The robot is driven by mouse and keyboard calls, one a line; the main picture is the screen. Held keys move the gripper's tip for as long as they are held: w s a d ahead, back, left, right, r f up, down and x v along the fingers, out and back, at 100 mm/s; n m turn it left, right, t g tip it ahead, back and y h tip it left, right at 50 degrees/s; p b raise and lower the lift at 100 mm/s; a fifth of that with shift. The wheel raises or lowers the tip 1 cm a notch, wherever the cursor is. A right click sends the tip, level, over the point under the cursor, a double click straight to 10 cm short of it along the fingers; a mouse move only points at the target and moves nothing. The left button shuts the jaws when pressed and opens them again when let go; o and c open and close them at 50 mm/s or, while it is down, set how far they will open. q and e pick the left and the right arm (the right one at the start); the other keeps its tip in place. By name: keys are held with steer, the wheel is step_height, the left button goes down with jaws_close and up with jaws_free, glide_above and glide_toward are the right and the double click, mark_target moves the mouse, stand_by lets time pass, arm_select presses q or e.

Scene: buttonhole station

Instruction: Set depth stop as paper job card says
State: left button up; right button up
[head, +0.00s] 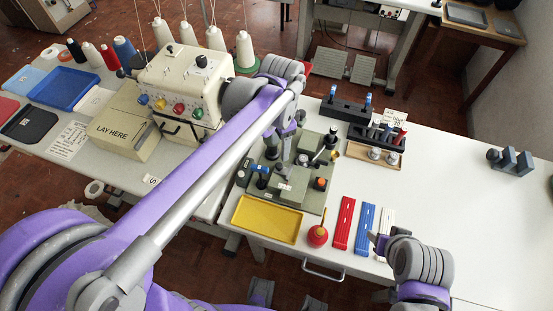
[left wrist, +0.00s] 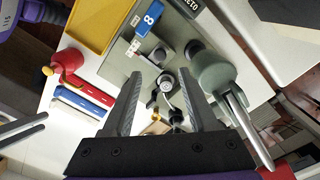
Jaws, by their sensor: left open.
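My left gripper (head: 287,143) is over the green fixture (head: 313,206). In the left wrist view its two dark fingers (left wrist: 164,80) are apart, with a round metal knob (left wrist: 167,83) seen between them; I cannot tell whether they touch it. A blue block marked 8 (left wrist: 150,18) sits on the fixture. Which part is the depth stop is not clear. A printed paper card (head: 68,141) lies on the left table, and a smaller card (head: 395,118) stands at the back right; most text is too small to read. My right gripper (head: 379,241) is at the front right, its opening unclear.
A yellow tray (head: 267,220), a red oil can (head: 317,236) and red (head: 343,223), blue (head: 365,228) and white strips line the front. Dark racks (head: 345,109) stand behind. The sewing machine (head: 185,84) is at left. The table's right side is mostly clear.

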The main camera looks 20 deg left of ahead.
mark_target(279, 165)
arm_select(q)
step_height(279, 165, down, 9)
steer(key=shift+r+b, duration=0.2)
steer(key=shift+b, duration=0.15)
jaws_close()
stand_by(1.3)
